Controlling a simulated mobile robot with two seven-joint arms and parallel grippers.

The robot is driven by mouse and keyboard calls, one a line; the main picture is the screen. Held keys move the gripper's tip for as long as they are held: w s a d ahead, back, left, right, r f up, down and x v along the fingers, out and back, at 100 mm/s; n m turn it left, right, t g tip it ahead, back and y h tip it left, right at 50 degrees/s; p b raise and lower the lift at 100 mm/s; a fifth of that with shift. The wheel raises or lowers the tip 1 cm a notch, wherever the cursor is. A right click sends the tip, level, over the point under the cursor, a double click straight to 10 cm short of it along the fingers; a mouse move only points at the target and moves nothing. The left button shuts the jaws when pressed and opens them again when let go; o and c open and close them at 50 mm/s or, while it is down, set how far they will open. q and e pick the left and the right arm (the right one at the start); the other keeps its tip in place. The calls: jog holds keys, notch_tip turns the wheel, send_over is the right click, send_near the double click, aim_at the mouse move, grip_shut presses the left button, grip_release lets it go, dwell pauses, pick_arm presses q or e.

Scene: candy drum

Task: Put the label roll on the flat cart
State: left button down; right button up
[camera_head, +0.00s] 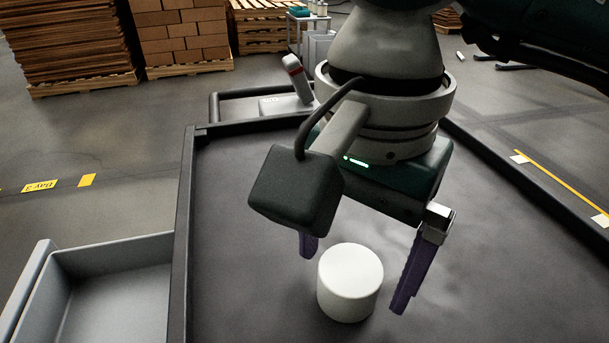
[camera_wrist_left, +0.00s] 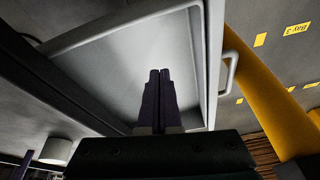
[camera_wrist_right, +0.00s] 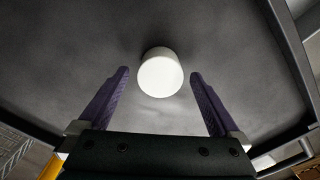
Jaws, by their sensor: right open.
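The label roll (camera_head: 350,285), a plain white cylinder, stands upright on a dark, rimmed deck that looks like the flat cart (camera_head: 230,240). My right gripper (camera_head: 352,284) is open above the deck, pointing down, with its purple fingers on either side of the roll in the head view. In the right wrist view the roll (camera_wrist_right: 160,75) shows between and slightly beyond the open fingertips (camera_wrist_right: 160,72); I see no contact. My left gripper (camera_wrist_left: 160,72) has its fingers together and empty over a grey bin. The roll also shows at the lower left of the left wrist view (camera_wrist_left: 57,151).
The grey open bin (camera_head: 110,290) stands left of the deck's raised rim. A red-and-grey upright device (camera_head: 297,78) is behind the deck near a dark handle bar. Pallets of boxes (camera_head: 180,30) stand far back. The deck around the roll is clear.

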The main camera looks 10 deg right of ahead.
aim_at(351, 267)
notch_tip(351, 267, up, 11)
jog(key=shift+f+p, duration=0.2)
jog(key=shift+p, duration=0.25)
